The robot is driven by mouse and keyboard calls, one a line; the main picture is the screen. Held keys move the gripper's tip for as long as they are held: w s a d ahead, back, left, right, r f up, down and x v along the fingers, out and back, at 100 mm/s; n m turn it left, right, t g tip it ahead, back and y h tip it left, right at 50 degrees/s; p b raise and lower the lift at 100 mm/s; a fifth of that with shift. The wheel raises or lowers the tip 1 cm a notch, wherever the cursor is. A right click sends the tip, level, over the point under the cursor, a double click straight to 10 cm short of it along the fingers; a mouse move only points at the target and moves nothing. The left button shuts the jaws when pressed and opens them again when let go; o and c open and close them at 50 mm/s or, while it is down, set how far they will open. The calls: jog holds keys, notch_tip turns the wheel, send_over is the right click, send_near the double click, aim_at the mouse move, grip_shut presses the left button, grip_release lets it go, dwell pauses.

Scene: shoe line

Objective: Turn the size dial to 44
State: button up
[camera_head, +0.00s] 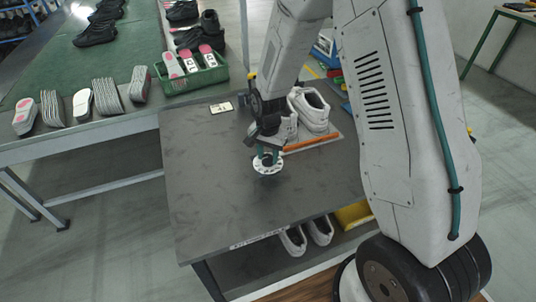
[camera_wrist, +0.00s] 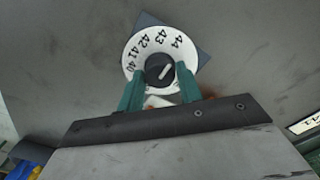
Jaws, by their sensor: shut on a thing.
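The size dial (camera_wrist: 134,72) is a white disc with black numbers 40 to 44 on a dark square plate, seen in the wrist view. Its round black knob (camera_wrist: 157,62) has a white pointer line slanting up and right, roughly toward the 44; I cannot tell if it lines up exactly. My gripper (camera_wrist: 161,74) has its teal fingers shut on the knob, one on each side. In the head view the dial (camera_head: 268,167) lies on the dark table, with my gripper (camera_head: 267,156) coming down onto it from above.
White shoes (camera_head: 311,108) stand behind my gripper on the dark table (camera_head: 210,190). A small framed card (camera_head: 221,107) lies at the back left. A green crate (camera_head: 195,80) and several soles sit on the green bench (camera_head: 115,55). The table's front and left are clear.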

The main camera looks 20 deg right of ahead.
aim_at(268, 157)
jog(key=o, duration=1)
notch_tip(268, 157, up, 8)
jog(key=shift+f, duration=0.1)
jog(key=s+d+r+n, duration=0.1)
jog(key=s+r+n, duration=0.2)
jog(key=s+r, duration=0.4)
jog(key=s+d+r+n+t, duration=0.1)
jog(key=s+r+n, duration=0.2)
jog(key=s+r, duration=0.5)
jog(key=s+d+r+n, duration=0.1)
jog(key=s+r+n, duration=0.2)
jog(key=s+r, duration=0.4)
jog(key=shift+s+r, duration=0.2)
jog(key=shift+s, duration=1.85)
jog(key=shift+s+r, duration=0.15)
jog(key=shift+s, duration=1.85)
